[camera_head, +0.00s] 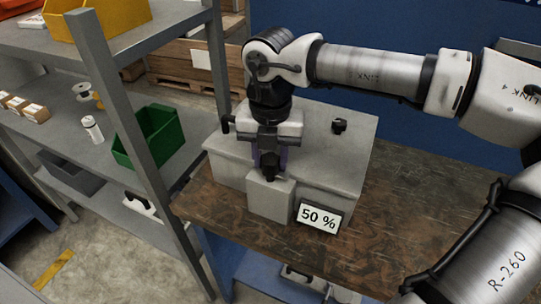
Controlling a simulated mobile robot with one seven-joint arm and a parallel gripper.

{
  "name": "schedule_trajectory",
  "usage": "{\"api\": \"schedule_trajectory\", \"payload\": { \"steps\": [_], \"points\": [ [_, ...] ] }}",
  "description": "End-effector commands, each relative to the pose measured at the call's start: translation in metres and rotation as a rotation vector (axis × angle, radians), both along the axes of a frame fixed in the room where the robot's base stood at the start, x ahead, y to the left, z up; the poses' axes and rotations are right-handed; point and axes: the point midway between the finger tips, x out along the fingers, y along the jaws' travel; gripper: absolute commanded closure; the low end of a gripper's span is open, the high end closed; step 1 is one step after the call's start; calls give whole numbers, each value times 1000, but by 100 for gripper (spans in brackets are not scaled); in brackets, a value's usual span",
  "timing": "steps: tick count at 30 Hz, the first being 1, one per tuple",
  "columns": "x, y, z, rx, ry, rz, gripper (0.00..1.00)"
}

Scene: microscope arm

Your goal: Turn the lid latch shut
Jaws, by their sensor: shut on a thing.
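A pale grey box (335,165) with a flat lid stands on the brown table. A lower grey block (270,197) juts out from its front. My gripper (269,168) reaches down over the front edge of the lid, just above this block. Its dark fingers are shut on the lid latch, which they and my wrist mostly hide. I cannot tell the latch's exact angle from this view. A small black knob (339,126) stands on the lid to the right of my gripper.
A "50 %" sign (318,217) stands at the box's front right. The brown table (385,215) is clear to the right, under my arm. On the left, a grey shelf rack (140,150) holds a green bin (148,137) and a white bottle (92,129). A blue wall stands behind.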

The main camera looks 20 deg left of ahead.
Motion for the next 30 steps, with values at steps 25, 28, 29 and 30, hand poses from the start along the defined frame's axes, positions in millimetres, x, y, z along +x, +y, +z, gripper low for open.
{"api": "schedule_trajectory", "payload": {
  "steps": [25, 28, 29, 30],
  "points": [
    [-1, 2, -2, 2, 0, 605, 88],
    [-1, 2, -2, 2, 1, 700, 88],
    [-1, 2, -2, 3, 1, 729, 88],
    [-1, 2, -2, 3, 0, 767, 88]
  ]
}}
